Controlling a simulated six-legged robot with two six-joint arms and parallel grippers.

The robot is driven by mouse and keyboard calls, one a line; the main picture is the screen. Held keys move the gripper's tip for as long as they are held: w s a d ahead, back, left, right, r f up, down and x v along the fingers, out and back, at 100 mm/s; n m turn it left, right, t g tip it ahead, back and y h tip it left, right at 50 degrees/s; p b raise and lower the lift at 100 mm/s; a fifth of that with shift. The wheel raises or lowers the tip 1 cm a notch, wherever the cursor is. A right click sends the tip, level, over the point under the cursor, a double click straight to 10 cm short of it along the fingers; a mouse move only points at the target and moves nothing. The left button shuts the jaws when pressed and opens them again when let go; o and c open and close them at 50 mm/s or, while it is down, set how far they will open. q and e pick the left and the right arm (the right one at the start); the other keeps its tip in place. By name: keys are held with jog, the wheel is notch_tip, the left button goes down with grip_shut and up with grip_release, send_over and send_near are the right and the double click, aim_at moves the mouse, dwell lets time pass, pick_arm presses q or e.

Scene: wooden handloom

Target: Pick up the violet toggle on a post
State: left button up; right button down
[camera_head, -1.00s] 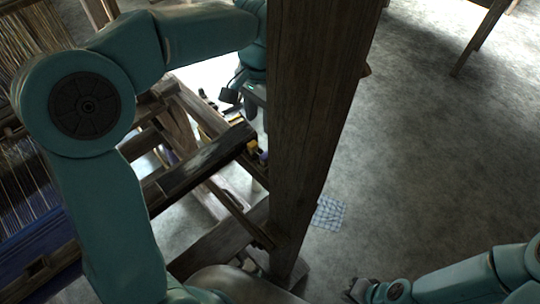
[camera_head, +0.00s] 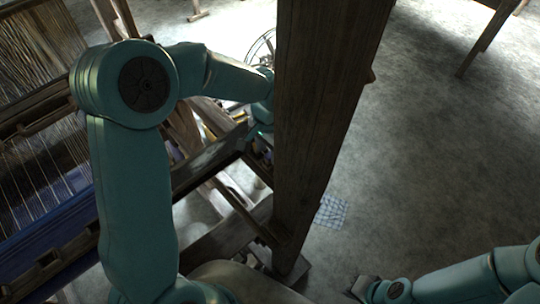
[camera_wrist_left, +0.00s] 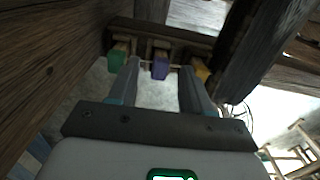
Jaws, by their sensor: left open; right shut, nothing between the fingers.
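The violet toggle (camera_wrist_left: 160,67) shows in the left wrist view, in the middle of a row on a dark wooden bar. My left gripper (camera_wrist_left: 160,78) is open, with one finger on each side of the violet toggle in the picture. The toggle appears near the fingertips; I cannot tell whether they touch it. A green toggle (camera_wrist_left: 117,58) is left of it and a yellow toggle (camera_wrist_left: 201,70) right of it. In the head view the loom's upright post hides most of my left gripper. My right gripper (camera_head: 360,288) is low at the right, far from the toggles, shut and empty.
The thick wooden post (camera_head: 322,120) stands right beside my left wrist. Loom beams (camera_head: 205,165) lie below my left arm, with warp threads (camera_head: 45,170) at the left. Open floor (camera_head: 430,170) lies right of the post, with a small checked patch (camera_head: 331,211).

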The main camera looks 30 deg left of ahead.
pick_arm(q)
jog(key=shift+f, duration=0.95)
grip_shut()
jog(key=shift+r, duration=0.1)
